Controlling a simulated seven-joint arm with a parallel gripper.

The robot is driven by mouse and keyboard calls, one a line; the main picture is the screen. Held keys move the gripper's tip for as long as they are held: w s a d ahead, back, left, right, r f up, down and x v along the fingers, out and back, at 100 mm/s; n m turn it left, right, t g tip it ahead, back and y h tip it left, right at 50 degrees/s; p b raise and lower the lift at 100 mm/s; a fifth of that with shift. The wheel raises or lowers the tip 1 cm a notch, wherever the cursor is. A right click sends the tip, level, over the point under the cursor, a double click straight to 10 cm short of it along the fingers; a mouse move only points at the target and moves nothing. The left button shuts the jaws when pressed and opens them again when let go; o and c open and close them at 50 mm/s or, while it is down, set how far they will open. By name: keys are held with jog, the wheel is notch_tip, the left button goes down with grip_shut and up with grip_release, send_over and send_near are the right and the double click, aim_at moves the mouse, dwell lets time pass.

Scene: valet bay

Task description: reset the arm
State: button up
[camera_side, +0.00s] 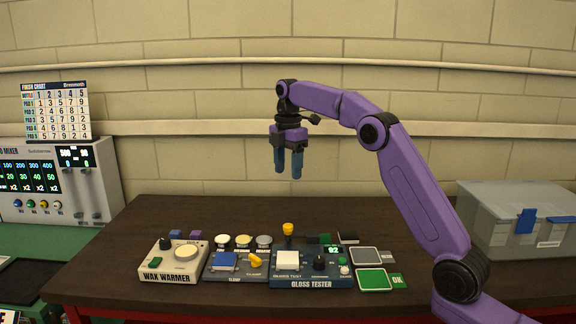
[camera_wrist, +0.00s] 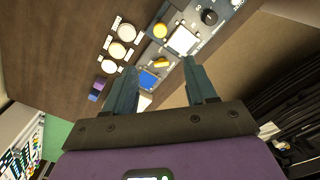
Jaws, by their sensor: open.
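My gripper (camera_side: 289,172) hangs from my purple arm, high above the dark wooden table (camera_side: 150,216). Its two blue fingers point down, spread apart, with nothing between them. In the wrist view the open fingers (camera_wrist: 162,92) show over the devices on the table. The gripper touches nothing. The table surface is well below the fingertips.
Below stand a wax warmer (camera_side: 174,262), a clamp unit (camera_side: 236,264) and a gloss tester (camera_side: 307,267) reading 92. Several round pots (camera_side: 243,241) sit behind them. A grey lidded bin (camera_side: 515,222) stands right; a mixer (camera_side: 58,182) stands left. The air around my gripper is clear.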

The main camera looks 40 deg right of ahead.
jog(key=shift+r, duration=0.15)
dwell(0.4)
jog(key=s+a+f+m, duration=0.3)
jog(key=s+a, duration=1.3)
jog(key=s, duration=0.2)
jog(key=s+d+f+m, duration=0.1)
jog(key=s+f, duration=0.2)
jog(key=s, duration=0.5)
jog(key=s+d+f, duration=0.2)
jog(key=s+f, duration=0.1)
jog(key=s, duration=0.5)
jog(key=s+d+f+m, duration=0.1)
jog(key=s+d+f, duration=0.1)
jog(key=s, duration=0.7)
jog(key=shift+f+m, duration=0.3)
jog(key=shift+f, duration=0.45)
